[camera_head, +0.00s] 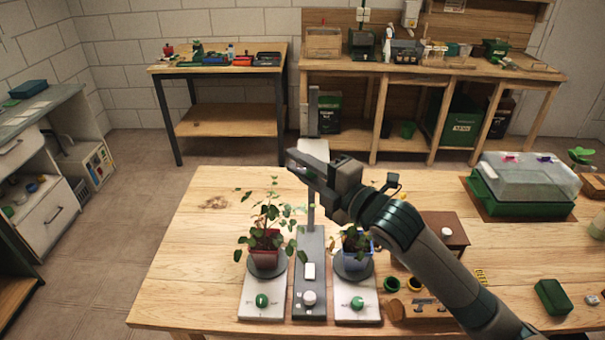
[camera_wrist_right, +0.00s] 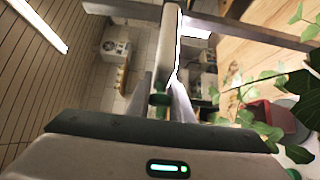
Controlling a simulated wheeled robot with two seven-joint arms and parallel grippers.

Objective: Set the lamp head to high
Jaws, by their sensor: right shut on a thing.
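The lamp's grey post (camera_head: 311,215) rises from a dark base strip (camera_head: 309,312) between two potted plants on the near table. The pale lamp head (camera_head: 315,148) is on the post, around the middle of its height. My right gripper (camera_head: 296,160) reaches in from the right, crosses in front of the post and is shut at the lamp head. In the right wrist view the lamp head (camera_wrist_right: 179,45) shows edge-on with a bright face, between the fingers (camera_wrist_right: 163,100). The gripper hides part of the head and post. My left gripper is not in view.
A red-potted plant (camera_head: 265,260) stands left of the post, and a blue-potted plant (camera_head: 352,248) stands right of it below my forearm. A covered green tray (camera_head: 525,208) and a small brown box (camera_head: 452,228) are farther right. The table's left part is clear.

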